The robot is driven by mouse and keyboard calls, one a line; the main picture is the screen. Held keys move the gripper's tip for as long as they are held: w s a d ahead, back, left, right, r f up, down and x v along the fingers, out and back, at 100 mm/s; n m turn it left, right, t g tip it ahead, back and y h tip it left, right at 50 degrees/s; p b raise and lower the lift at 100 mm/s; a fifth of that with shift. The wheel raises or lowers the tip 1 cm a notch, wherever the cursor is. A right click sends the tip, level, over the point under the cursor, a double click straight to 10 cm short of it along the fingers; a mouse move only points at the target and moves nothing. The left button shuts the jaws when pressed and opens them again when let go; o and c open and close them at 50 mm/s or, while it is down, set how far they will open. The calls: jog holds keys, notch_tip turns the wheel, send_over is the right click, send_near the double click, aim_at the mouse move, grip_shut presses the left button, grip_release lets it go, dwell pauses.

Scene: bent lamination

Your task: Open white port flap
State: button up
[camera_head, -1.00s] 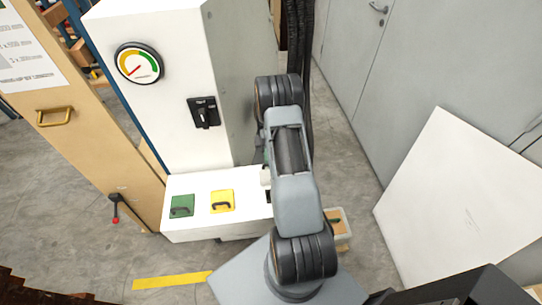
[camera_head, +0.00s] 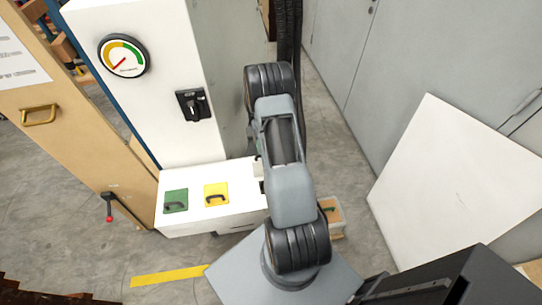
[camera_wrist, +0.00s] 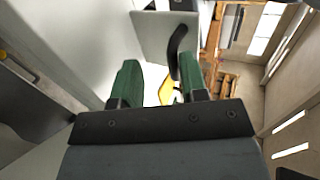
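In the wrist view, a pale flat flap (camera_wrist: 153,38) with a black curved handle (camera_wrist: 178,48) stands beyond my fingers. I take it to be the white port flap; it looks tilted up from the box. My gripper (camera_wrist: 158,85) has two green fingers spread apart with a gap between them. The handle's lower end is close to the right finger; I cannot tell whether they touch. In the head view, the white box (camera_head: 190,222) carries a green flap (camera_head: 176,200) and a yellow flap (camera_head: 216,194). My arm hides the white flap and my gripper there.
A white cabinet (camera_head: 160,120) with a gauge (camera_head: 123,56) and a black switch (camera_head: 193,104) rises behind the box. A wooden door (camera_head: 75,130) stands at left. A white panel (camera_head: 455,190) leans at right. A small bin (camera_head: 333,217) sits on the floor beside my arm.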

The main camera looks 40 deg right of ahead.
jog(key=s+a+r+b, duration=0.1)
jog(key=s+a+r, duration=0.1)
jog(key=s+r, duration=0.4)
jog(key=s+a+r+b, duration=0.1)
jog(key=s+a+r, duration=0.2)
jog(key=s+r, duration=0.3)
jog(key=shift+s+a+r, duration=0.15)
jog(key=shift+s+a, duration=0.15)
jog(key=shift+s, duration=0.1)
